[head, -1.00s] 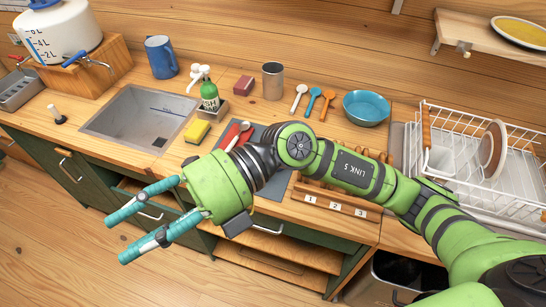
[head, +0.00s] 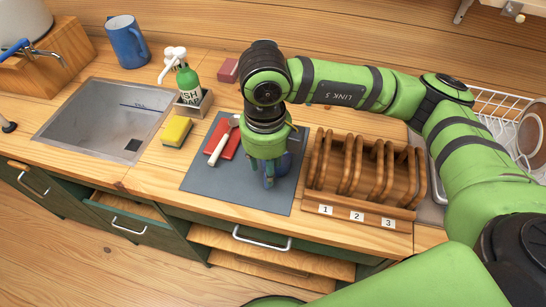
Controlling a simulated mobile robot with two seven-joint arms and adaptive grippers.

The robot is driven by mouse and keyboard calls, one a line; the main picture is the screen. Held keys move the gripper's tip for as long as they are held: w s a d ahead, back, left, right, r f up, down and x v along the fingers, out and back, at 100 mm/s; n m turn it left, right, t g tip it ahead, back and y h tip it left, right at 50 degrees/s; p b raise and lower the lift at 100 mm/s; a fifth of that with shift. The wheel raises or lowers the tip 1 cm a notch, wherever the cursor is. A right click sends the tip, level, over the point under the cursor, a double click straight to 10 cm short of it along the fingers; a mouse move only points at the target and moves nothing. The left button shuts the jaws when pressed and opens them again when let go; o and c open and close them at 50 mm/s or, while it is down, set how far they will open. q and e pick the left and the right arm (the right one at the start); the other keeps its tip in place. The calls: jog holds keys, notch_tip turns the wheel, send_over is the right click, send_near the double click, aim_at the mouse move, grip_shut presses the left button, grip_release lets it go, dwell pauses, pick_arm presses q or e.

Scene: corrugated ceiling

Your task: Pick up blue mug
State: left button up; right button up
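A blue mug (head: 128,42) stands upright on the counter at the back left, behind the sink. My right gripper (head: 270,180) points down over the grey mat (head: 208,180), well to the right of this mug and nearer the front. Its fingers are foreshortened and largely hidden by its green body. Something bluish (head: 284,164) shows right beside the fingers; I cannot tell whether it is a finger or an object there. My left gripper is not in view.
A white-handled utensil (head: 219,147) and a red piece lie on the mat. A wooden rack (head: 330,203) stands just right of the gripper. The sink (head: 95,125), yellow sponge (head: 177,131) and green soap bottle (head: 188,84) lie to the left.

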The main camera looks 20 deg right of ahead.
aim_at(267, 188)
jog(key=shift+w+f+p, duration=0.2)
jog(key=shift+f+p, duration=0.25)
jog(key=shift+f, duration=0.7)
notch_tip(267, 188, down, 4)
jog(key=shift+r+p, duration=0.2)
jog(key=shift+p, duration=0.25)
grip_shut()
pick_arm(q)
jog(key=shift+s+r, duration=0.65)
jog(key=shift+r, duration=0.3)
pick_arm(e)
jog(key=shift+w, duration=0.1)
